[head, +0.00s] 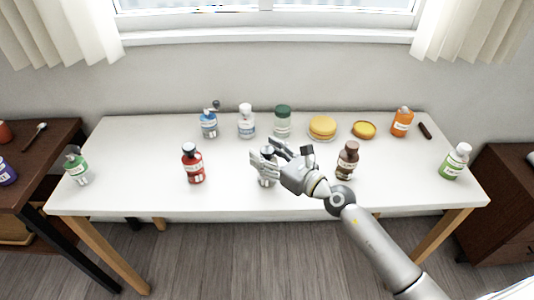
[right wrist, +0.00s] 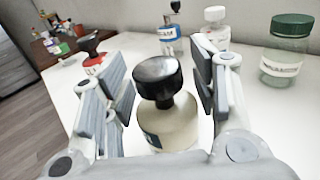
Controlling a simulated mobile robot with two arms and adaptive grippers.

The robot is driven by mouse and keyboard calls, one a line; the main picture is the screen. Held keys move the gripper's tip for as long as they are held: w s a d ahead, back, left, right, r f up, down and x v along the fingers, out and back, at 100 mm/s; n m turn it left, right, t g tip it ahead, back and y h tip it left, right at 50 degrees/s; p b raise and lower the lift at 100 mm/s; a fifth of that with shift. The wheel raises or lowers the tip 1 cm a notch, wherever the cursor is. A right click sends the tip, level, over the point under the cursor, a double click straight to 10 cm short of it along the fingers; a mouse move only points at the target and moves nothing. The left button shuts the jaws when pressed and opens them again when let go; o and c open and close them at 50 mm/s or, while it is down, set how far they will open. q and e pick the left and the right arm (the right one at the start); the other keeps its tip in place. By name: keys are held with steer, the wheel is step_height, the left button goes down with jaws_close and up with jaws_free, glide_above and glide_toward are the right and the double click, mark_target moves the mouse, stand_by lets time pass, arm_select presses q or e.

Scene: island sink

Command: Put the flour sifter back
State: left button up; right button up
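No label is readable, so I cannot tell for sure which container is the flour sifter. A cream container with a black knob (right wrist: 158,82) and a teal label stands upright between my right gripper's fingers (right wrist: 163,85). Gaps show between both fingers and the knob. In the head view, this container (head: 266,181) is near the table's front middle, partly hidden by my right gripper (head: 270,155). A blue-and-metal container with a dark crank (head: 209,124) stands at the back left. My left gripper is in neither view.
The white table (head: 120,150) holds a red bottle (head: 194,168) to the left, a brown bottle (head: 347,163) to the right and a green-lidded jar (head: 282,122) behind. Yellow round items (head: 322,127) and an orange bottle (head: 401,122) stand at the back right. Dark side tables flank it.

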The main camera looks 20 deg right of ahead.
steer(key=shift+o, duration=1.3)
steer(key=shift+r, duration=0.3)
steer(key=b+v, duration=0.3)
steer(key=v, duration=0.9)
steer(key=shift+f, duration=0.2)
steer(key=shift+s, duration=0.1)
